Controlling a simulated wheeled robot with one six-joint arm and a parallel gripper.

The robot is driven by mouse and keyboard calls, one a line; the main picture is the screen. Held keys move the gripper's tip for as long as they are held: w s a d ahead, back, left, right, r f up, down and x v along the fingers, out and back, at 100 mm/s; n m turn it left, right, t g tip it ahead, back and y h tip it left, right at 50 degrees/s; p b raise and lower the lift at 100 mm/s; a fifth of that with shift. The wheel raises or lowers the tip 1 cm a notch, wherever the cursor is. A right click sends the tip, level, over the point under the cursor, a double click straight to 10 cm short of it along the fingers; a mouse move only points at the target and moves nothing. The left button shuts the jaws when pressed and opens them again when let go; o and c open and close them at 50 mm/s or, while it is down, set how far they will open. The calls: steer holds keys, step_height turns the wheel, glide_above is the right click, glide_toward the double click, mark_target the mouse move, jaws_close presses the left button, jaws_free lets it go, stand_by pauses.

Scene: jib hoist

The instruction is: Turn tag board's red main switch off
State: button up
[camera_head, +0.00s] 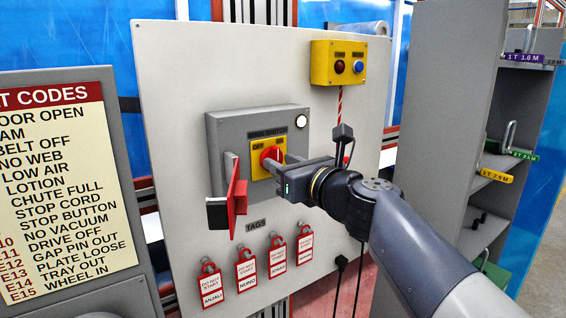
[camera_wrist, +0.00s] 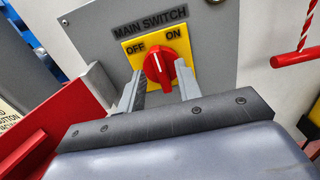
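The red main switch knob (camera_head: 270,157) sits on a yellow plate marked OFF and ON, on a grey box (camera_head: 225,135) on the tag board (camera_head: 180,75). In the wrist view the knob (camera_wrist: 166,66) shows between and just beyond the fingers of my gripper (camera_wrist: 160,82). The fingers are apart, one on each side of the knob's lower part. I cannot tell whether either touches it. In the head view my gripper (camera_head: 281,173) reaches the switch from the right and partly covers the plate.
A red flap (camera_head: 237,196) juts out left of the switch; it also shows in the wrist view (camera_wrist: 45,120). Several red-locked tags (camera_head: 246,269) hang below. A yellow button box (camera_head: 338,63) and a red-handled cord (camera_wrist: 295,57) are to the right. Shelves (camera_head: 450,90) stand farther right.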

steer(key=shift+w+a, duration=0.2)
steer(key=shift+w, duration=0.3)
steer(key=shift+s, duration=0.1)
jaws_close()
